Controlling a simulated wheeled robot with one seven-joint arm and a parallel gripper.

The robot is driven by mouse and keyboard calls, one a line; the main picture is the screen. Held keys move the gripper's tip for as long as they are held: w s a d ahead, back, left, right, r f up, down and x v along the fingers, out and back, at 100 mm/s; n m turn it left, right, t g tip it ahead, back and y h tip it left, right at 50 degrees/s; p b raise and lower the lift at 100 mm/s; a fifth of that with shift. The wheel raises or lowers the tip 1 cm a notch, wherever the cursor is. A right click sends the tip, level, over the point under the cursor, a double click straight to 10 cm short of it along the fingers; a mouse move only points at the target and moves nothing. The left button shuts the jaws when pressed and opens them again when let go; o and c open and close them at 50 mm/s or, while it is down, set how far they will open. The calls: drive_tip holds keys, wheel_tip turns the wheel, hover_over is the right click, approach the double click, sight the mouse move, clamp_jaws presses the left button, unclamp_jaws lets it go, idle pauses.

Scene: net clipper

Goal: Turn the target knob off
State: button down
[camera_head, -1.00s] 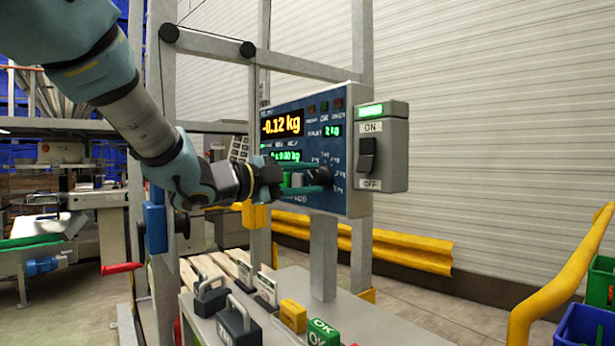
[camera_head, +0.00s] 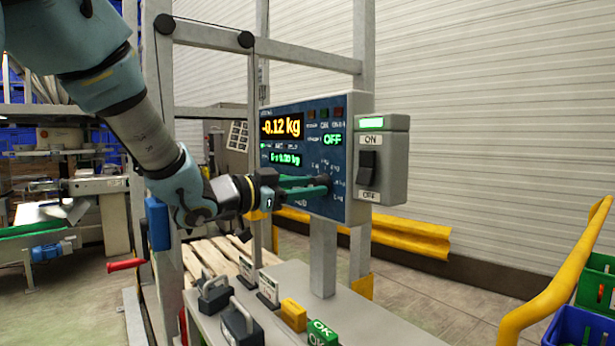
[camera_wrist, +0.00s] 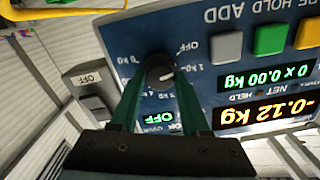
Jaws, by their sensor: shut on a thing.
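The target knob (camera_wrist: 158,73) is a dark round dial on the blue front of the scale panel (camera_head: 341,203). In the wrist view its pointer is tilted. My gripper (camera_wrist: 158,88) has its two green fingers shut on the knob, one on each side. In the head view my gripper (camera_head: 322,185) reaches the panel's lower right, and its fingers hide much of the knob. The target readout (camera_head: 333,140) shows OFF in green. The main display reads -0.12 kg.
A grey ON/OFF switch box (camera_head: 396,160) with a lit green lamp is beside the panel. Weights (camera_head: 240,325), a yellow block (camera_head: 293,314) and a green OK block (camera_head: 322,333) stand on the bench below. A yellow rail (camera_head: 560,280) is at right.

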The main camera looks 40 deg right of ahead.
drive_tip(key=shift+n+p, duration=1.1)
drive_tip(key=shift+n, duration=0.6)
drive_tip(key=shift+c, duration=1.9)
unclamp_jaws()
drive_tip(key=shift+a, duration=0.1)
drive_tip(key=a+b, duration=0.2)
drive_tip(key=a, duration=0.8)
drive_tip(key=shift+w+a+b, duration=0.3)
drive_tip(key=shift+w+a, duration=0.05)
